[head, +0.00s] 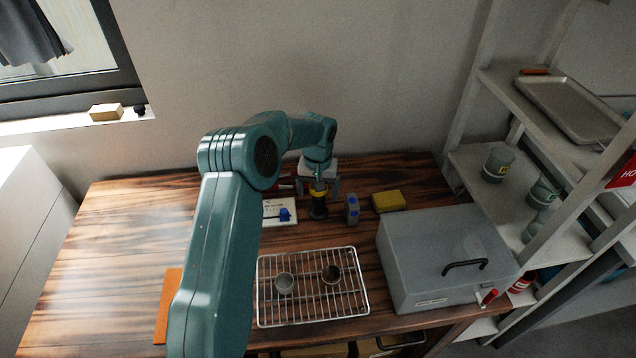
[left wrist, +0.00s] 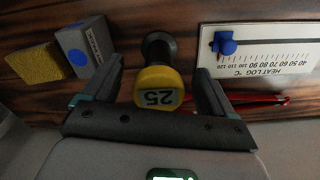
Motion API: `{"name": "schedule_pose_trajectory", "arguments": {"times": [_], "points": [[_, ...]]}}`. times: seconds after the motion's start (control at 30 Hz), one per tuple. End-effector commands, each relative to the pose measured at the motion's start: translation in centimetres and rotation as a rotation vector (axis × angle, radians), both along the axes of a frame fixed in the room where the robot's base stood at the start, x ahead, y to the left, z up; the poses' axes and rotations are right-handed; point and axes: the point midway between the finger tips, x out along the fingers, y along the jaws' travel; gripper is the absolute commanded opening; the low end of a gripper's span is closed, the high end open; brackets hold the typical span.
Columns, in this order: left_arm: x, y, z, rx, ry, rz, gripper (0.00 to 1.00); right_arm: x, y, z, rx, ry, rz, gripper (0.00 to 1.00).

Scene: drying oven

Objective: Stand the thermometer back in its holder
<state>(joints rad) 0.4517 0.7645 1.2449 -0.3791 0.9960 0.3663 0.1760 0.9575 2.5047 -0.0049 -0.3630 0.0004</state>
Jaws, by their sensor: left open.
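A yellow-topped piece marked "25" (left wrist: 158,88), which looks like the thermometer, stands on the wooden table at the back. A dark flared part (left wrist: 157,45) shows beyond its yellow top in the left wrist view; I cannot tell whether that is its holder. In the head view the dark part (head: 318,210) is below the yellow band. My left gripper (head: 319,187) is over it, open, with one finger on each side of the yellow top and gaps visible. My right gripper is not in view.
A heat log card (head: 276,211) with a blue slider lies left of it, near a red thin item (left wrist: 255,100). A grey block with blue dots (head: 352,209) and a yellow sponge (head: 388,201) are right. A wire rack (head: 310,305) with two cups and a grey oven box (head: 440,245) are nearer.

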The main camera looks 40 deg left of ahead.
Motion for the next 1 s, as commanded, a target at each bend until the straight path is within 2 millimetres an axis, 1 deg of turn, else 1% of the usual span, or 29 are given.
{"name": "schedule_pose_trajectory", "arguments": {"times": [0.07,0.17,0.27,0.4,0.5,0.6,0.7,0.8,1.0], "points": [[0.1,0.0,0.8,0.002,-0.004,0.0,0.87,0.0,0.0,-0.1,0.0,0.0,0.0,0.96],[0.1,0.0,2.6,0.003,-0.007,0.0,0.87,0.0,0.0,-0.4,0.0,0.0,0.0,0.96],[0.1,0.0,5.2,0.002,-0.007,0.001,0.87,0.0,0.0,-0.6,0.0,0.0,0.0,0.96],[0.0,-0.1,9.1,0.003,-0.007,-0.001,0.87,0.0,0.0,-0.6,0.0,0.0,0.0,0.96],[0.0,-0.1,11.6,0.002,-0.006,0.0,0.87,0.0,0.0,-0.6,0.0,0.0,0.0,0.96],[-0.1,-0.1,13.6,0.001,-0.004,0.0,0.87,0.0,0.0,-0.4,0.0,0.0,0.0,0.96],[-0.1,-0.1,15.1,0.001,-0.003,0.0,0.87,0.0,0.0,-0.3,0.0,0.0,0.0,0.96],[-0.1,-0.1,15.9,0.0,-0.002,0.0,0.87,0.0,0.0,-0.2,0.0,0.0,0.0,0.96],[-0.2,-0.1,16.2,0.0,-0.001,-0.001,0.87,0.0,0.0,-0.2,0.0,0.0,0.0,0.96]]}}
